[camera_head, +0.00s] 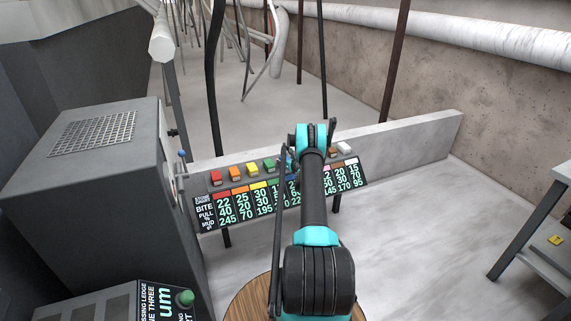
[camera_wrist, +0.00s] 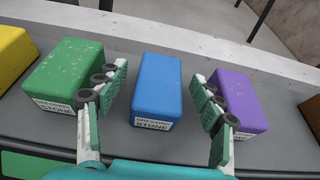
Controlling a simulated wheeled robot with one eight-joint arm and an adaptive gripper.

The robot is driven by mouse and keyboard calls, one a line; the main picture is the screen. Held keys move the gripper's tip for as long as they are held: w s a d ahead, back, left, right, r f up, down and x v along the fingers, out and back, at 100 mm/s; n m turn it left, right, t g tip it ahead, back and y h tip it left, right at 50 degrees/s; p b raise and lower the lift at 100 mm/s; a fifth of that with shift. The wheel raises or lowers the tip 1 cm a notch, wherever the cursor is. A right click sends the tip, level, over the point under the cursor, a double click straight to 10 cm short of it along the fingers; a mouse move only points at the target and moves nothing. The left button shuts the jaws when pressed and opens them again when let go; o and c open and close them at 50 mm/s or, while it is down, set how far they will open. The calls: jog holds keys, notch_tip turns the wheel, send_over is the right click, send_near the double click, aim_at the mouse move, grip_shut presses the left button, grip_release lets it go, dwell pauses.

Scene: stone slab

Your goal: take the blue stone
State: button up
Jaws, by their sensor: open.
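The blue stone (camera_wrist: 158,88) is a rectangular block with a "DRESSING STONE" label on its near end. It lies on a grey ledge in the middle of the wrist view. My gripper (camera_wrist: 160,100) is open, one finger on each side of the blue stone, with gaps visible between the fingers and its sides. The left finger overlaps the green stone (camera_wrist: 68,72) in the picture and the right finger overlaps the purple stone (camera_wrist: 240,98).
A yellow stone (camera_wrist: 14,55) stands left of the green one, and a brown stone (camera_wrist: 310,112) shows at the right edge. In the head view, red (camera_head: 216,177) and orange (camera_head: 235,172) stones are at the row's left, above a number board (camera_head: 236,207). A grey cabinet (camera_head: 95,170) stands left.

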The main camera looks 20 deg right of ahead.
jog(key=shift+w+f, duration=0.15)
jog(key=shift+w, duration=0.3)
jog(key=c, duration=1.4)
